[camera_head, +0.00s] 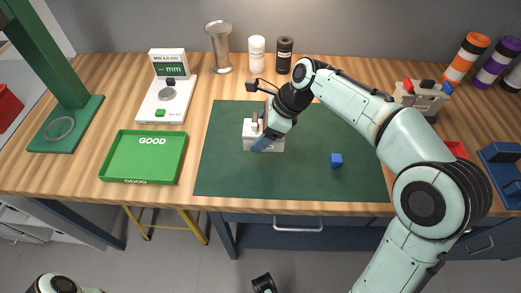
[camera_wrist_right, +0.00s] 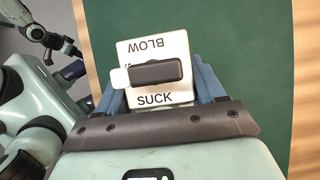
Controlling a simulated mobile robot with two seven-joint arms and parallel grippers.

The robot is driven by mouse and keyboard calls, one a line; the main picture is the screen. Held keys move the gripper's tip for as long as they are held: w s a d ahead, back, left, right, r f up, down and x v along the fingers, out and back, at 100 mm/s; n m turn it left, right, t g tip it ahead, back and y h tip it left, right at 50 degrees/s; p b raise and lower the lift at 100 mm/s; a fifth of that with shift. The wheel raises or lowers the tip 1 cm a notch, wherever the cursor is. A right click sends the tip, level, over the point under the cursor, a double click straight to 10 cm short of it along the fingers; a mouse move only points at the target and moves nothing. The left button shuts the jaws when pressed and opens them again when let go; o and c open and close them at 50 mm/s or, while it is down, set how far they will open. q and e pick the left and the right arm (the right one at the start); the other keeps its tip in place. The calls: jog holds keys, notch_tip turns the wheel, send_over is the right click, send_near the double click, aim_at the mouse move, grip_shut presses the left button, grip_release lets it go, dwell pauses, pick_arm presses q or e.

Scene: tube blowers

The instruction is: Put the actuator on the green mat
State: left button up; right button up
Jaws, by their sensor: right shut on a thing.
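The actuator is a white block (camera_head: 249,128) with a black rocker switch on top, between the printed words BLOW and SUCK in the right wrist view (camera_wrist_right: 158,50). My right gripper (camera_head: 262,145) has its blue fingers on both sides of the block and is shut on it. The block is over the left part of the dark green mat (camera_head: 305,180); whether its underside touches the mat is hard to tell. Parts of another arm of mine show at the upper left of the right wrist view, but the state of my left gripper cannot be made out.
A green GOOD tray (camera_head: 118,157) and a gauge with a display (camera_head: 170,70) stand to the left. A metal cup (camera_head: 219,48) and white and black bottles stand behind. The mat's front is clear.

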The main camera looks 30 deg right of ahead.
jog(key=shift+f+b, duration=0.7)
jog(key=shift+f, duration=2.5)
jog(key=shift+f, duration=0.1)
jog(key=o, duration=1.5)
jog(key=shift+f, duration=0.1)
jog(key=p+v, duration=0.2)
jog(key=v, duration=0.9)
jog(key=shift+d+r, duration=0.1)
jog(key=shift+r, duration=0.25)
jog(key=shift+s+d+r, duration=0.15)
jog(key=shift+r, duration=0.1)
